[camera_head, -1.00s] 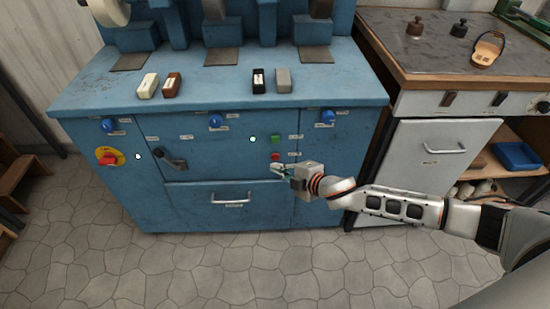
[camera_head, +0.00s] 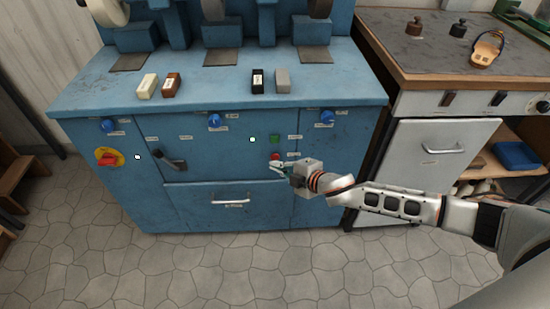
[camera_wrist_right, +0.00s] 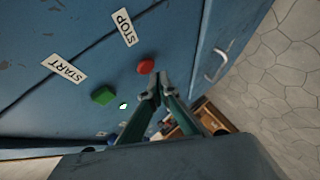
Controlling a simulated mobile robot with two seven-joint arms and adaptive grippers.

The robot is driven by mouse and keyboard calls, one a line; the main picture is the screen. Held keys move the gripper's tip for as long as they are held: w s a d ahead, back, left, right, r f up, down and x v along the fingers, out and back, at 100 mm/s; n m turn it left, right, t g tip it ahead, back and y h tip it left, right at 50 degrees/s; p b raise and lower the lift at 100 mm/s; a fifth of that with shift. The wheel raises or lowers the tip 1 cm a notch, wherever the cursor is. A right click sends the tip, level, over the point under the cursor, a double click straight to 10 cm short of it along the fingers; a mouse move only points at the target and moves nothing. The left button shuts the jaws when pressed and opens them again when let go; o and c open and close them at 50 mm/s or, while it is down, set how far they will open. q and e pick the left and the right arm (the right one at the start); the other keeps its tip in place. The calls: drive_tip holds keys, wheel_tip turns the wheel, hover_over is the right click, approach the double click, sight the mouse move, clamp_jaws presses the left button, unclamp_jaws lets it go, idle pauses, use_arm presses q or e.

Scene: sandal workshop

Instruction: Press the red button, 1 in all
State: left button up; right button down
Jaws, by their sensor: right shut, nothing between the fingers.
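The red button (camera_head: 276,156) is small and round, on the front of the blue machine, below a green button (camera_head: 275,140). In the right wrist view the red button (camera_wrist_right: 146,67) is by a STOP label (camera_wrist_right: 125,27), and the green button (camera_wrist_right: 103,95) is by a START label (camera_wrist_right: 64,69). My right gripper (camera_head: 264,167) is shut and empty, with its tips just below the red button in the head view. In the wrist view its fingertips (camera_wrist_right: 157,84) are right next to the button; I cannot tell whether they touch. My left gripper is out of view.
The blue machine (camera_head: 100,192) has a drawer handle (camera_head: 231,202), a black lever (camera_head: 170,163) and a red switch on yellow (camera_head: 108,157). A workbench with a white door (camera_head: 435,160) stands at the right. The tiled floor (camera_head: 240,270) in front is clear.

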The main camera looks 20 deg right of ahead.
drive_tip(key=shift+w, duration=0.1)
idle(0.6)
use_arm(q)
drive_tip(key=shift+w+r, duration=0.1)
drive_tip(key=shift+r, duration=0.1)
use_arm(e)
drive_tip(key=shift+w+d, duration=0.15)
drive_tip(key=shift+w, duration=0.2)
drive_tip(key=shift+w+d, duration=0.1)
drive_tip(key=shift+w, duration=0.3)
idle(0.7)
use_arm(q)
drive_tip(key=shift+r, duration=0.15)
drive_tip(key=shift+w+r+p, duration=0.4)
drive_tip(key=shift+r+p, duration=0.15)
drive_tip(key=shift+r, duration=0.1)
use_arm(e)
drive_tip(key=shift+s+a, duration=0.2)
drive_tip(key=shift+s, duration=0.65)
